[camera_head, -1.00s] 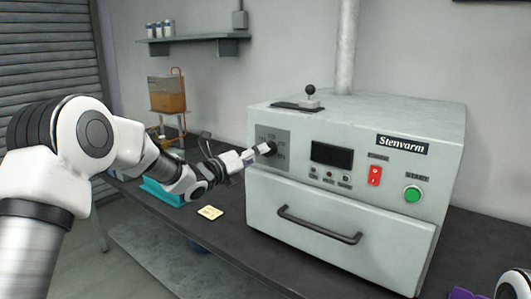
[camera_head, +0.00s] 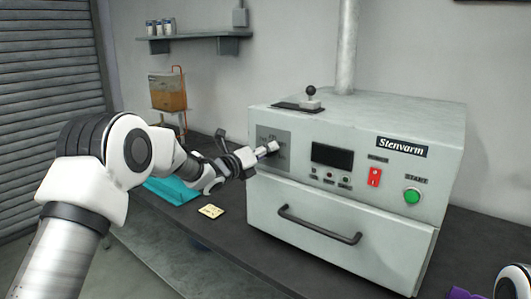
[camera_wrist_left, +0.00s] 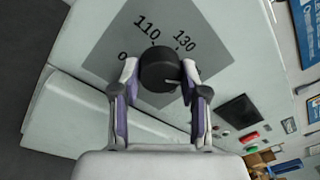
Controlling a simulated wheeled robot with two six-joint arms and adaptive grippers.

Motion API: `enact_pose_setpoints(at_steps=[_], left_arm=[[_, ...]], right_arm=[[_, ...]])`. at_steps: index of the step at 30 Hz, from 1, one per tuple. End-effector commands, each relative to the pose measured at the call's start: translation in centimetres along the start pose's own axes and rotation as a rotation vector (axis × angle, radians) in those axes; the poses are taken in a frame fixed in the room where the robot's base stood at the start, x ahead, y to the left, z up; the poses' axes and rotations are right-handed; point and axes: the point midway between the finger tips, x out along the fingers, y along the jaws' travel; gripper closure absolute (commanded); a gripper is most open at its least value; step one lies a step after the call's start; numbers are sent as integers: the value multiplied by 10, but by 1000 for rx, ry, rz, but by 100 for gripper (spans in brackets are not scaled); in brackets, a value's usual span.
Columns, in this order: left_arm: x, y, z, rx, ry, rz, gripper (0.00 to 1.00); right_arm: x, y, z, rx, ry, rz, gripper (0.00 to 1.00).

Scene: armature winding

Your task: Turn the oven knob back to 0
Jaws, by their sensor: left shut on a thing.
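The oven (camera_head: 360,225) is a pale box labelled Stenvarm, with a grey dial plate (camera_head: 264,138) at the left of its front. The black knob (camera_wrist_left: 160,68) shows in the left wrist view on this plate, with the marks 110, 130 and 0 around it; a small pale mark sits near its lower right edge. My left gripper (camera_head: 270,148) is at the dial plate; its fingers (camera_wrist_left: 160,76) are shut on the knob, one on each side. In the head view the gripper mostly hides the knob. A purple piece, perhaps of my right gripper (camera_head: 464,293), is cut off at the bottom right.
The oven front has a dark display (camera_head: 332,156), a red switch (camera_head: 374,177), a green start button (camera_head: 412,196) and a drawer handle (camera_head: 318,226). A yellow note (camera_head: 211,210) and a teal item (camera_head: 172,190) lie on the dark bench left of the oven.

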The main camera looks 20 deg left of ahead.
Motion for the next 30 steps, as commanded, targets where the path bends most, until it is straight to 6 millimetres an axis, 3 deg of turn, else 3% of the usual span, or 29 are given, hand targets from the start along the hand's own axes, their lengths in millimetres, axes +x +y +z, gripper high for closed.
enact_pose_setpoints(at_steps=[11,30], left_arm=[[0,2,-3,-157,-8,-7,91],[0,1,-3,-743,-41,-36,91]], right_arm=[[12,0,0,0,0,0,100],[30,0,0,0,0,0,100]])
